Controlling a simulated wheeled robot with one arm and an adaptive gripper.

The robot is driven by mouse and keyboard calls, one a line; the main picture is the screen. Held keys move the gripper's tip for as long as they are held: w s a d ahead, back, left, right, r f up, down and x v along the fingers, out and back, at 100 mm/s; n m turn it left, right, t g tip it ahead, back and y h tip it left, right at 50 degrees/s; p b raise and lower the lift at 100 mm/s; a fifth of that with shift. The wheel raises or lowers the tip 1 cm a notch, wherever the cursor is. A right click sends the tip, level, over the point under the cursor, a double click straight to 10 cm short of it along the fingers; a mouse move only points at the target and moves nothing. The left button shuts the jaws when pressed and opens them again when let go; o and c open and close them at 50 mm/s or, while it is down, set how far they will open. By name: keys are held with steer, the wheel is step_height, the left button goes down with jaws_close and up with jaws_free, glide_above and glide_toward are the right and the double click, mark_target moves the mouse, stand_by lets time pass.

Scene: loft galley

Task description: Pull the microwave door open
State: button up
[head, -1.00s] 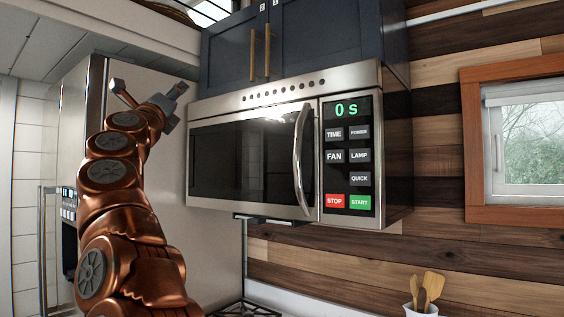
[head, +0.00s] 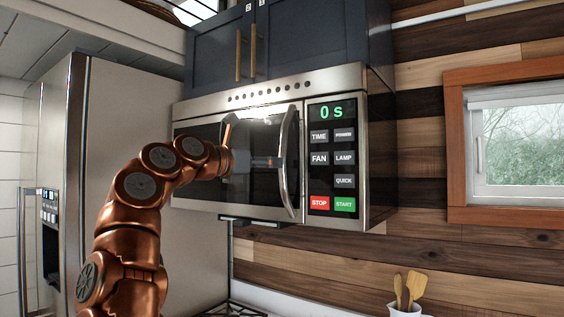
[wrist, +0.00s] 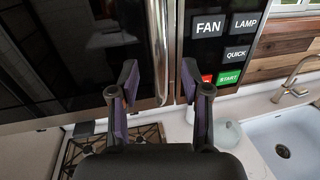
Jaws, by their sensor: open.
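The microwave (head: 270,150) hangs below dark blue cabinets, and its dark glass door (head: 255,185) looks shut. The curved silver door handle (head: 290,165) runs vertically at the door's right edge, left of the control panel. In the wrist view the handle (wrist: 157,45) stands between the two fingertips of my gripper (wrist: 159,80). The fingers are open, one on each side of the bar, with gaps to it. In the head view my gripper (head: 277,162) is in front of the door, at the handle's mid-height; its fingers are small and partly hidden there.
The control panel (head: 332,160) with its buttons is right of the handle, close to the right finger. A stove (wrist: 110,150) and a sink (wrist: 285,140) lie below. A tall fridge (head: 130,130) stands left. A utensil pot (head: 403,309) is on the counter.

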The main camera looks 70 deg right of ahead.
steer(key=p+x, duration=0.1)
steer(key=x, duration=0.4)
steer(key=shift+s+d+p, duration=0.1)
steer(key=shift+d+p, duration=0.1)
steer(key=shift+p, duration=0.2)
jaws_close()
